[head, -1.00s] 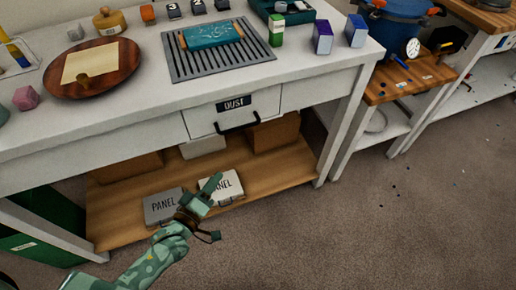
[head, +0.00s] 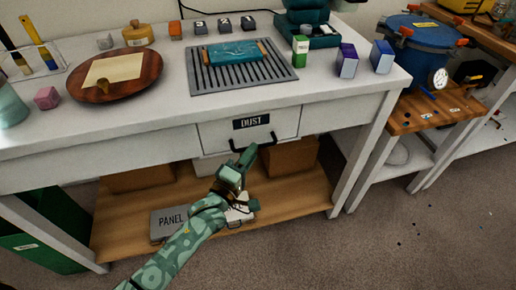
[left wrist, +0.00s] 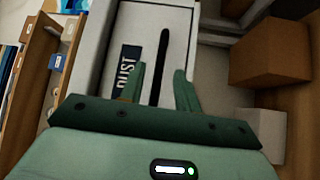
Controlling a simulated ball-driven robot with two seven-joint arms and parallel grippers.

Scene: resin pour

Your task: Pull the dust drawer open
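The dust drawer (head: 285,124) is a white front under the bench top with a black DUST label (head: 251,121); it looks shut. Its black bar handle (head: 266,143) runs along the lower part of the front. My left gripper (head: 245,157) is at the handle, partly covering it. In the left wrist view, the handle (left wrist: 162,50) runs between the two spread fingers of the left gripper (left wrist: 160,86), with gaps on both sides. Whether the fingertips reach past the bar I cannot tell. My right gripper is in neither view.
The white bench (head: 120,138) holds a slotted grey grille (head: 265,83), a wooden plate (head: 148,81) and small blocks. A lower wooden shelf (head: 125,226) carries boxes and a PANEL case (head: 170,222). A side table (head: 420,113) stands right. Floor in front is clear.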

